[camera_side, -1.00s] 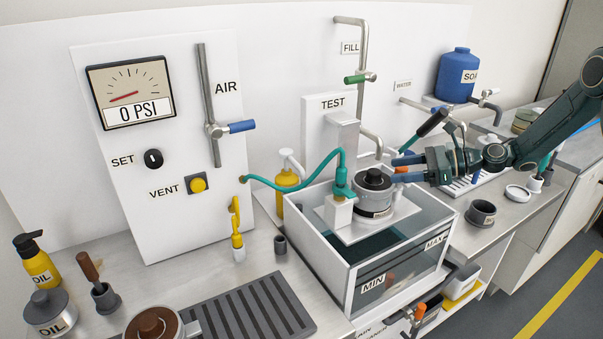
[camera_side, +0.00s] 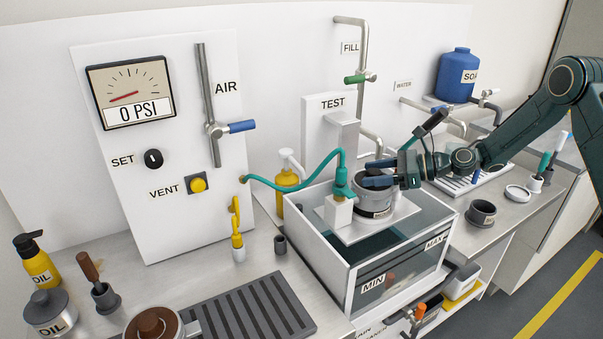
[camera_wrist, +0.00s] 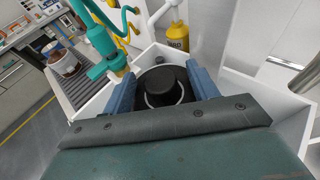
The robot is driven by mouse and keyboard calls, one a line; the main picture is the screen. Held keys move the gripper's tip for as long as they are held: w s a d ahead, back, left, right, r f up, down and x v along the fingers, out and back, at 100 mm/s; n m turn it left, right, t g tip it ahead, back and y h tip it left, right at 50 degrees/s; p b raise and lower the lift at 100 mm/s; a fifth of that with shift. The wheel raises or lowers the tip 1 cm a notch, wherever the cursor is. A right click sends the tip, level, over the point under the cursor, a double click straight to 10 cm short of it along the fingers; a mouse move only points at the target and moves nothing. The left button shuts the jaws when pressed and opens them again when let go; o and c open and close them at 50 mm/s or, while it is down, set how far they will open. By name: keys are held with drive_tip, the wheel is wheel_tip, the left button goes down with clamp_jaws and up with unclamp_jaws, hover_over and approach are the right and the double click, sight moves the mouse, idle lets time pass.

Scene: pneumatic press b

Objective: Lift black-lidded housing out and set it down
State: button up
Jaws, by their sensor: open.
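The black-lidded housing (camera_side: 374,197) is a grey metal cylinder. It sits upright on the white plate (camera_side: 345,234) over the clear tank, beside the teal hose fitting (camera_side: 342,190). My gripper (camera_side: 378,174) is at the height of its lid, coming from the right, and hides much of the lid. In the wrist view the black lid with its knob (camera_wrist: 162,88) lies between the two blue fingers of my gripper (camera_wrist: 162,92). The jaws are open, one finger on each side. I cannot tell whether either finger touches the housing.
The clear tank (camera_side: 400,266) with MIN and MAX marks surrounds the plate. The teal hose (camera_side: 300,183) runs left to the panel. The TEST post (camera_side: 325,140) stands behind. A grey cup (camera_side: 481,212) stands right.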

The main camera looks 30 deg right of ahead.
clamp_jaws()
drive_tip(key=shift+r, duration=0.1)
drive_tip(key=shift+r, duration=1.25)
drive_tip(key=shift+s, duration=0.15)
idle(0.4)
drive_tip(key=s, duration=1.5)
drive_tip(key=shift+s+a, duration=0.25)
drive_tip(key=shift+s, duration=0.1)
idle(1.4)
drive_tip(key=shift+w, duration=0.2)
